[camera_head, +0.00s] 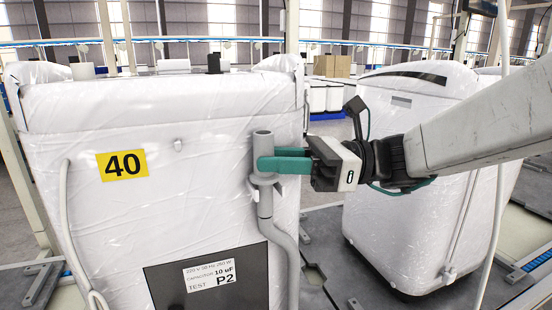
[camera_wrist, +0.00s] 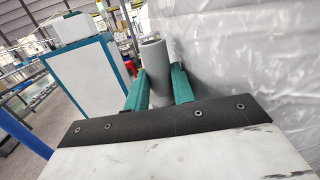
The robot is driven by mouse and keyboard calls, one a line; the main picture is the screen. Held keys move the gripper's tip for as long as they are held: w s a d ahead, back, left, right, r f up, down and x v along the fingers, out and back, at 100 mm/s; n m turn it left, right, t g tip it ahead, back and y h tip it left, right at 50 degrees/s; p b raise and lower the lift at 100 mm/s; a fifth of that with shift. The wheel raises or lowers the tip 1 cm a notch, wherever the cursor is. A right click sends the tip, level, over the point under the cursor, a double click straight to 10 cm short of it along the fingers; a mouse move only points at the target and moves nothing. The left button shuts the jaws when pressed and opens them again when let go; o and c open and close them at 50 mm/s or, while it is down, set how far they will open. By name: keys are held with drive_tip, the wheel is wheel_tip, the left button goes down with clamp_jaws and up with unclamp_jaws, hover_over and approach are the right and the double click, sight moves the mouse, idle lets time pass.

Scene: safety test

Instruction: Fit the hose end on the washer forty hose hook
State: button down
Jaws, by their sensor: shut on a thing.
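The washer (camera_head: 110,215) is wrapped in clear plastic and bears a yellow label (camera_head: 122,165) reading 40. The grey hose end (camera_head: 263,143) stands upright at the washer's right edge. My gripper (camera_head: 270,163) is shut on it from the right with green fingers, and the hose (camera_head: 287,250) runs down below. In the wrist view the hose end (camera_wrist: 154,65) sits between both green fingers (camera_wrist: 157,90), with its top above them. A grey collar-like part shows just under the fingers; I cannot tell whether it is the hook or part of the hose.
A second wrapped washer (camera_head: 415,190) stands to the right, behind my arm. A thin pale hose (camera_head: 66,220) hangs on the left of washer forty. A dark plate with a P2 label (camera_head: 210,274) is on its lower front. Cardboard boxes (camera_head: 332,66) stand behind.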

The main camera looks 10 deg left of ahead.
drive_tip(key=shift+f, duration=0.2)
idle(0.5)
drive_tip(key=c, duration=1.1)
unclamp_jaws()
drive_tip(key=v, duration=0.8)
